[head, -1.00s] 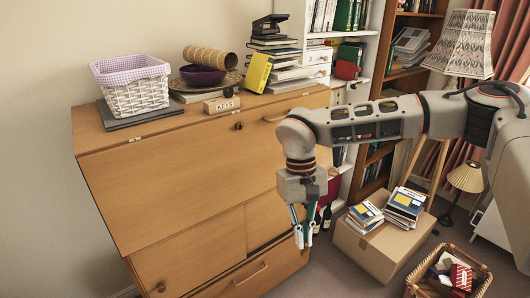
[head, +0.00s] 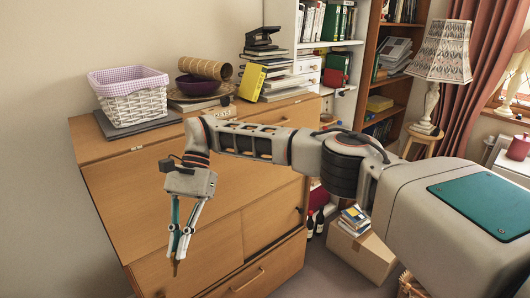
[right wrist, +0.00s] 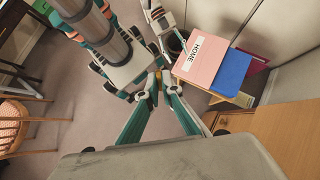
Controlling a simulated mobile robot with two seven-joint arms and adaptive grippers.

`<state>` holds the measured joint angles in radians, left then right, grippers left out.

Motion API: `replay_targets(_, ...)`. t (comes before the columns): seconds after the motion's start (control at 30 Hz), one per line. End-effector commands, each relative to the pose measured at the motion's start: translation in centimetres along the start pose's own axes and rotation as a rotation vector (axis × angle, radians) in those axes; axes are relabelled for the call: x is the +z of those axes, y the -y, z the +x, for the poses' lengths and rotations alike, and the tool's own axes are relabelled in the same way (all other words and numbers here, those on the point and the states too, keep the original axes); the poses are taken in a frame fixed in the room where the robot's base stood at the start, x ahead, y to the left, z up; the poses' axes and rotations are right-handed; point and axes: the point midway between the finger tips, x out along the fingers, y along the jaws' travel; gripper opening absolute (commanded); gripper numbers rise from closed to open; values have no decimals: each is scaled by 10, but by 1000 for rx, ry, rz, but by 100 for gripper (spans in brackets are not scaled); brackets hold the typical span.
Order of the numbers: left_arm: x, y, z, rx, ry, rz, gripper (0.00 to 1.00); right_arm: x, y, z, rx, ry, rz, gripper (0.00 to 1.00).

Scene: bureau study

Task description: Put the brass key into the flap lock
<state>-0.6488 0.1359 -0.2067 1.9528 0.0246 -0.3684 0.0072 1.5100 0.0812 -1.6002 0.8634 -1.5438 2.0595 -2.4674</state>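My right gripper (head: 178,250) points down in front of the wooden bureau's closed flap (head: 130,190). Its teal fingers close on a small brass-coloured piece, the brass key (head: 177,268), whose tip shows below them. In the right wrist view the fingers (right wrist: 157,90) come together with a bit of the brass key (right wrist: 153,98) between them. The flap lock is hidden behind my right arm in the head view. The key is apart from the flap's upper edge.
On the bureau top stand a white basket (head: 135,103), a purple bowl (head: 199,84) and stacked books (head: 268,76). A cardboard box (head: 362,256) stands on the floor to the right. The right wrist view shows a pink HOME file (right wrist: 203,60) and a chair (right wrist: 18,112).

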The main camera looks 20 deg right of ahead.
Motion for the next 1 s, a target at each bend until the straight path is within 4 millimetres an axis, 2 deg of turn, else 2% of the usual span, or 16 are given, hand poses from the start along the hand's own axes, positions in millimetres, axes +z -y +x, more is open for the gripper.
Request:
replay_targets(0.1,0,1,0,-2,2,0,52,11,15,-8,-79,65,76,0)
replay_targets(0.37,0,2,-1,-3,3,0,52,30,40,-28,-262,184,224,0)
replay_targets(0.57,1,3,-1,-5,6,0,52,43,58,-55,-489,305,367,0)
replay_targets(0.73,1,4,-2,-6,7,0,52,47,69,-91,-756,417,496,0)
replay_targets(0.83,1,4,-2,-6,9,0,52,44,71,-116,-940,479,564,0)
replay_targets(0.93,2,4,-3,-7,11,0,52,32,67,-147,-1149,539,621,0)
replay_targets(1.0,2,5,-3,-8,12,0,52,18,60,-171,-1302,573,650,0)
